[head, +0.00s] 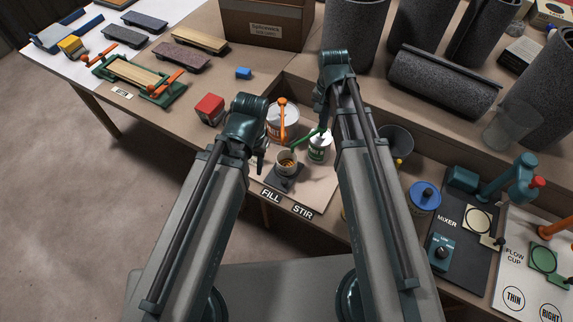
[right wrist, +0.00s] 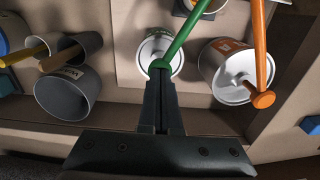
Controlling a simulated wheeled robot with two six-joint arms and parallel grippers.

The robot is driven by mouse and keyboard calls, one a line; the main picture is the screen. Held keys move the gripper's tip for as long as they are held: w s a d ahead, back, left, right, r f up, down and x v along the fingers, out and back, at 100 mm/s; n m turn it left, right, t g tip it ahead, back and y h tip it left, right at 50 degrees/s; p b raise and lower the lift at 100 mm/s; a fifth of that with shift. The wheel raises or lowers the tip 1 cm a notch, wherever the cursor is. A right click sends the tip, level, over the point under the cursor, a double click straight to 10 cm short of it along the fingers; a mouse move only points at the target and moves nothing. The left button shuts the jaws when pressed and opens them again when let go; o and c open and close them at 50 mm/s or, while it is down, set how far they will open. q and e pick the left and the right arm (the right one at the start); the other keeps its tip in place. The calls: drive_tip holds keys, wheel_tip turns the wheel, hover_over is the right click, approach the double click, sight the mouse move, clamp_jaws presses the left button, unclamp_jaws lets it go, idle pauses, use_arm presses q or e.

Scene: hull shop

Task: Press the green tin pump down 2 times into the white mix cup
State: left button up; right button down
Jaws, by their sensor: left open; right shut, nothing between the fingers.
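The green tin (head: 319,148) is white with a green label, and its green pump (head: 309,136) angles toward the mix cup. The white mix cup (head: 287,158) looks greyish, stands upright at the FILL spot and has something brown inside. In the right wrist view the pump (right wrist: 182,38) ends in a round knob. My right gripper (right wrist: 161,82) is shut and empty, its tips right at that knob; I cannot tell whether they touch. In the head view my arm mostly hides it. My left gripper (head: 262,161) is open and empty, left of the mix cup.
The orange-pump tin (head: 284,120) stands beside the green tin, also in the right wrist view (right wrist: 226,72). A grey bucket (right wrist: 68,92) stands on the other side. A red block (head: 209,109) lies left. The mixer (head: 465,235) is at the right. The STIR spot is clear.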

drive_tip(key=shift+r, duration=0.15)
drive_tip(key=shift+r+p, duration=1.3)
drive_tip(key=shift+p, duration=0.2)
drive_tip(key=shift+f, duration=0.15)
drive_tip(key=shift+f+b, duration=1.35)
drive_tip(key=shift+b, duration=0.25)
drive_tip(key=shift+r, duration=0.15)
drive_tip(key=shift+r+p, duration=1.35)
drive_tip(key=shift+p, duration=0.2)
